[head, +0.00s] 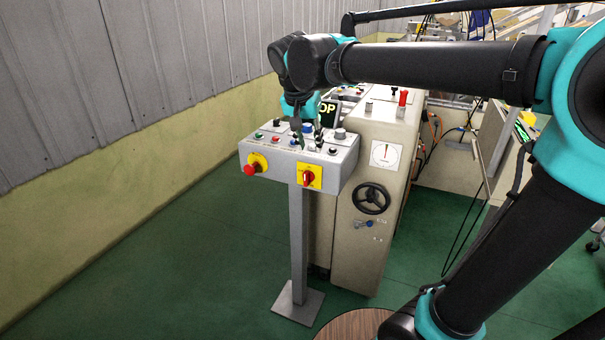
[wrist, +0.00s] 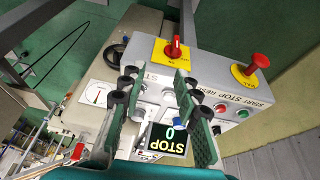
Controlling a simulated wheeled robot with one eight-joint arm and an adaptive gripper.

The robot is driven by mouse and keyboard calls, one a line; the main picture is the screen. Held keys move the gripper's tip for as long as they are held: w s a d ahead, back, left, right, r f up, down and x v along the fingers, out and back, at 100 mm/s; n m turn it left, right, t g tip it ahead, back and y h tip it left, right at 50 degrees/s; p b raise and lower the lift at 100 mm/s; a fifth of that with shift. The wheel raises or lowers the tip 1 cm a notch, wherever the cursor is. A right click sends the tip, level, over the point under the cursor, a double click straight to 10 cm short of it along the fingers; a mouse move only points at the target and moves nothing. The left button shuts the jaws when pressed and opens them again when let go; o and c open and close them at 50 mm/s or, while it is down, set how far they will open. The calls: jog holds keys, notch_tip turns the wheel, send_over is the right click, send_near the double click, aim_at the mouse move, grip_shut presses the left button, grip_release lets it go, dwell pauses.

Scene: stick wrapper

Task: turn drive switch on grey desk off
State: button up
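The grey desk (head: 341,163) is a sloped control box on a post; its panel also shows in the wrist view (wrist: 212,72). On its front face are a red rotary switch on a yellow plate (head: 308,177), seen in the wrist view too (wrist: 176,50), and a red mushroom button (head: 250,169). Several small knobs and buttons sit on top. I cannot read which one is labelled drive. My gripper (head: 308,130) points down over the desk top. In the wrist view its fingers (wrist: 154,82) are apart, with small knobs visible between them and nothing held.
A beige machine (head: 345,235) with a black handwheel (head: 371,198) stands right behind the desk. A dark display reading STOP (wrist: 168,140) is close to the fingers. A grey corrugated wall (head: 120,80) is at left. Green floor (head: 180,270) is clear at front left.

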aim_at(306, 173)
jog(key=s+a+r, duration=0.1)
jog(key=a+r, duration=0.3)
jog(key=shift+m, duration=0.3)
jog(key=x, duration=1.7)
jog(key=shift+w+d+f, duration=0.2)
grip_shut()
